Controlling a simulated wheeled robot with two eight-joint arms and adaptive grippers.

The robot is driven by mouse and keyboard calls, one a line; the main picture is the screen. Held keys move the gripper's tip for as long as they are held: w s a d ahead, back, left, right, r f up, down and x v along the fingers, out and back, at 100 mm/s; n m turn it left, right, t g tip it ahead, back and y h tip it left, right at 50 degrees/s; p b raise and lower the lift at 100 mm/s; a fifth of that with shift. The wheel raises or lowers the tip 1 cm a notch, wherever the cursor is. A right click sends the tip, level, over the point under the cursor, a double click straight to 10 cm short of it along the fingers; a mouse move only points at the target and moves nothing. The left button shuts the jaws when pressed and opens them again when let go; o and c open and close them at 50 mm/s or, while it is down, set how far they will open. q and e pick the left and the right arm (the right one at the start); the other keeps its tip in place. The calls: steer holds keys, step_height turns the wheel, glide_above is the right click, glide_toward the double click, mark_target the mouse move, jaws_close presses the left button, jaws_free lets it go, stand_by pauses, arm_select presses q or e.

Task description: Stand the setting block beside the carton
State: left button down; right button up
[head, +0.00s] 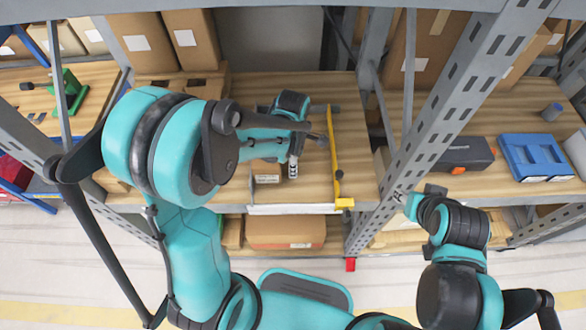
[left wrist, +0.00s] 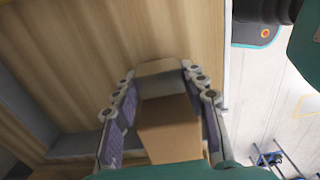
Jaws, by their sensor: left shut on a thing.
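My left gripper reaches over the middle shelf and is mostly hidden by its own arm in the head view. In the left wrist view, my left gripper (left wrist: 160,95) has its two fingers on either side of a brown box-shaped block (left wrist: 168,130), which looks like the setting block. A paler tan face shows at its far end.
A yellow bar (head: 336,150) lies along the wooden shelf (head: 355,165), right of the carton. A perforated grey post (head: 425,110) divides the bays. A blue case (head: 535,157) and a dark tool case (head: 464,153) sit on the right shelf. Large cartons (head: 140,43) stand behind.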

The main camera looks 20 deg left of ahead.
arm_select(q)
steer(key=shift+f+b, duration=0.5)
steer(key=shift+f, duration=1.1)
steer(key=shift+f, duration=0.2)
steer(key=c, duration=0.9)
jaws_free()
steer(key=shift+o, duration=0.2)
steer(key=shift+r, duration=0.15)
